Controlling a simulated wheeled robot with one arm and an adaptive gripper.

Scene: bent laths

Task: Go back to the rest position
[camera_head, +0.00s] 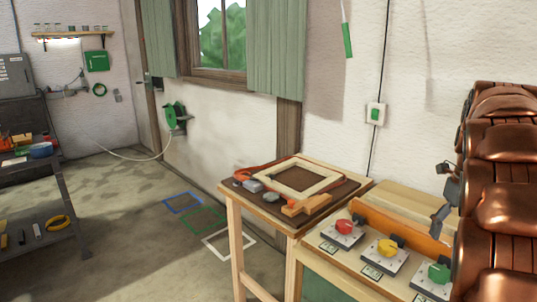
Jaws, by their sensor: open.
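My gripper (443,192) is at the right, with its dark grey fingers apart and nothing seen between them. It shows in front of the wall, above the right end of the low wooden bench (325,268). A copper-brown segmented shape at the right edge hides the rest of it. Left of the gripper, a pale wooden frame (333,180) with rounded corners lies on a dark board on a wooden table (236,225). Orange and grey pieces lie around the frame.
On the bench stand a red knob (345,227), a yellow knob (387,247) and a green knob (438,272) on plates. Blue, green and white outlines (229,245) mark the floor. A dark shelf (45,205) stands at left. The middle floor is clear.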

